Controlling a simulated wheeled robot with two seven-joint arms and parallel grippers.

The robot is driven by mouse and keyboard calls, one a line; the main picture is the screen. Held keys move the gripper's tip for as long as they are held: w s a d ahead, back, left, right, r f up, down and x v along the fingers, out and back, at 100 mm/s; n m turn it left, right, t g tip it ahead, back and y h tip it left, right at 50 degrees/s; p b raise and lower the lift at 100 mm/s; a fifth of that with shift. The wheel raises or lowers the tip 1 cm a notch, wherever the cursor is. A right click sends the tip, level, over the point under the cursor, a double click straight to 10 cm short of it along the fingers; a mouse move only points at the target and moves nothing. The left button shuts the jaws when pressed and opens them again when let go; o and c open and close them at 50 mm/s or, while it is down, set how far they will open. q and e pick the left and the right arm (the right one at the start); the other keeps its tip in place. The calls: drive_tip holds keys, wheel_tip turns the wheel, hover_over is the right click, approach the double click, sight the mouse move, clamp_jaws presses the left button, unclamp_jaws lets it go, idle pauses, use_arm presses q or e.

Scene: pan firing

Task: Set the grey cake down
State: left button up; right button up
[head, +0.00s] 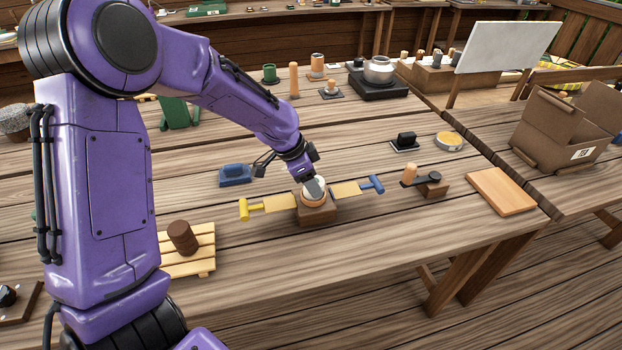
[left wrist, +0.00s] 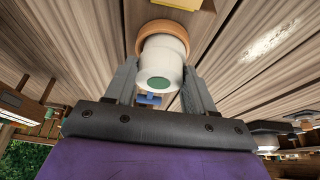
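My left gripper (head: 314,187) is over the middle of the table, pointing down at a small brown block (head: 317,216). In the left wrist view its two grey fingers (left wrist: 160,88) lie on either side of a white cylinder (left wrist: 163,55) and appear to touch it. The cylinder has a dark grey-green disc (left wrist: 158,83) on its near end and a tan ring (left wrist: 160,31) around its far end. In the head view the fingers partly hide it. I cannot pick out a separate grey cake for certain. My right gripper is not in view.
A yellow-handled paddle (head: 265,206) and a blue-handled paddle (head: 358,187) flank the block. A pale slatted rack (head: 200,262) carries a dark brown cylinder (head: 183,237). A blue tool (head: 236,176) lies behind left. A wooden board (head: 501,191) lies right. The front table strip is clear.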

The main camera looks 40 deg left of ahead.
use_arm(q)
drive_tip(key=shift+o, duration=1.2)
drive_tip(key=shift+r, duration=0.1)
drive_tip(key=shift+r, duration=0.3)
drive_tip(key=p+v, duration=0.3)
drive_tip(key=v, duration=0.8)
drive_tip(key=shift+s+r+p, duration=0.15)
drive_tip(key=shift+r+p, duration=0.15)
drive_tip(key=shift+p, duration=0.1)
drive_tip(key=shift+a, duration=0.15)
